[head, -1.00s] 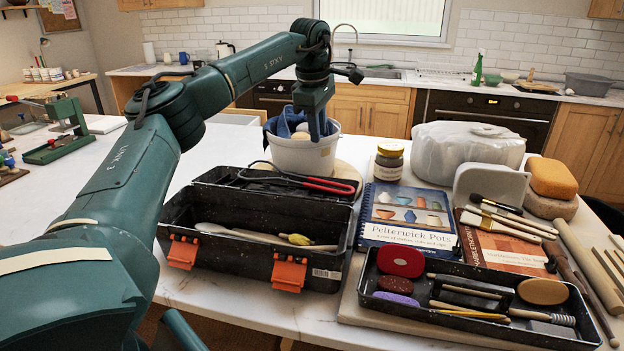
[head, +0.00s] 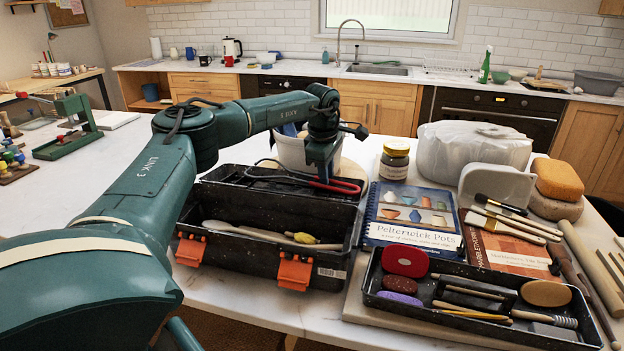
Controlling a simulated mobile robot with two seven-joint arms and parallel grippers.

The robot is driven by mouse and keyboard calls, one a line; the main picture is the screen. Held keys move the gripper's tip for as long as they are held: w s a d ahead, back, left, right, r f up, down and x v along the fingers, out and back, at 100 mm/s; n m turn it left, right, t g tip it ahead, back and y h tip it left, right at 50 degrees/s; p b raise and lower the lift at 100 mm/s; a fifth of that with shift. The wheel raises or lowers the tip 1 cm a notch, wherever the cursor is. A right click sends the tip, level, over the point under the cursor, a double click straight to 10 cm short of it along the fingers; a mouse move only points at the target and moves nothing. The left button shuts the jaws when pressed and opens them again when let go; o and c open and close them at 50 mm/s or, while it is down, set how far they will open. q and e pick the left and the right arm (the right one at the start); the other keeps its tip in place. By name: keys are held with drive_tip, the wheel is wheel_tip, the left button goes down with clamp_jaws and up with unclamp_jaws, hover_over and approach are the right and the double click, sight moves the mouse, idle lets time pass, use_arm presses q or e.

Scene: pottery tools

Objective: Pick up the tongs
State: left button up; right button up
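The tongs (head: 346,187), with red handles and a thin dark metal loop to the left, lie across the rear part of the open black toolbox (head: 335,268). My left gripper (head: 323,179) points down over the tongs, its fingertips at or just above the red handles near where they meet the dark metal. Whether the fingers are apart or closed, and whether they touch the tongs, I cannot tell. My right gripper is not in view.
A white bucket (head: 290,152) with a blue cloth stands close behind the gripper. A jar (head: 394,161) and a spiral book (head: 412,217) are to the right. A black tool tray (head: 480,322) is at front right.

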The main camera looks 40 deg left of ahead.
use_arm(q)
drive_tip(key=shift+c, duration=0.5)
clamp_jaws()
drive_tip(key=shift+r, duration=0.1)
